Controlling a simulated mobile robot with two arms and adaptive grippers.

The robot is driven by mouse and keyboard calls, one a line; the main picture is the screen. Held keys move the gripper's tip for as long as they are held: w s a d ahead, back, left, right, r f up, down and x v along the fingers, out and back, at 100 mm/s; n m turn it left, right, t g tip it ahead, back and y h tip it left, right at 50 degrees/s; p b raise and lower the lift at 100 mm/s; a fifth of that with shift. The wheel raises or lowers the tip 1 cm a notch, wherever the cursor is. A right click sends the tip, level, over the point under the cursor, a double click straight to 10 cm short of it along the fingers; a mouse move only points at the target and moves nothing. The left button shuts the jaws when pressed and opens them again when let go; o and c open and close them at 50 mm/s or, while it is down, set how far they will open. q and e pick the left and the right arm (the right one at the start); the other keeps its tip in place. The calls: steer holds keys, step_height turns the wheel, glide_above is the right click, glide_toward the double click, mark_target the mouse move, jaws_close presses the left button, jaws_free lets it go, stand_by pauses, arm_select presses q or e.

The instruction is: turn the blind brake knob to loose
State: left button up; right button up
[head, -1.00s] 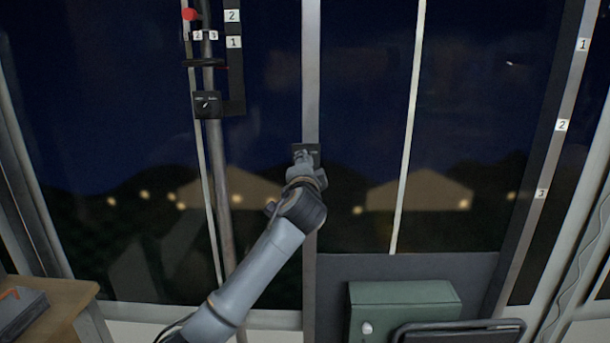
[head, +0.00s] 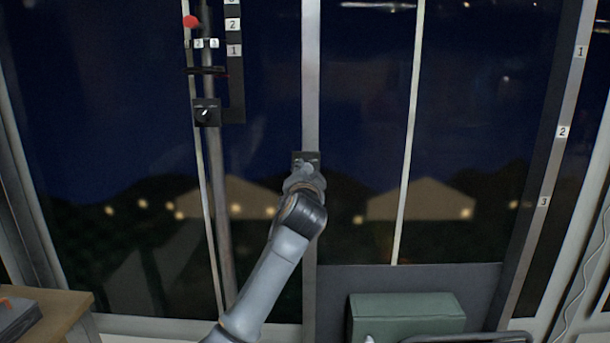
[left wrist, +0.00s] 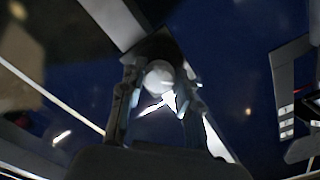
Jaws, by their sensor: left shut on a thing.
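The blind brake knob (left wrist: 160,76) shows in the left wrist view as a pale round knob on a dark plate. A bright pointed shape lies beside it. In the head view the dark plate (head: 305,157) is fixed on the pale middle post, and my gripper hides most of the knob. My left gripper (head: 304,173) reaches up to this plate. In the left wrist view its fingers (left wrist: 158,100) stand on both sides of the knob, shut on it. The knob's setting cannot be read. My right gripper is in neither view now.
A black box with a small dial (head: 206,113) sits on the left pole, below a red ball (head: 190,21) and number labels. A numbered strip (head: 563,132) runs down the right frame. A green case (head: 408,315) stands low right, a wooden table (head: 60,306) low left.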

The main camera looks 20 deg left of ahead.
arm_select(q)
steer(key=shift+f, duration=0.1)
steer(key=o, duration=1.2)
steer(key=shift+c, duration=0.2)
steer(key=shift+s, duration=0.1)
steer(key=v, duration=1.2)
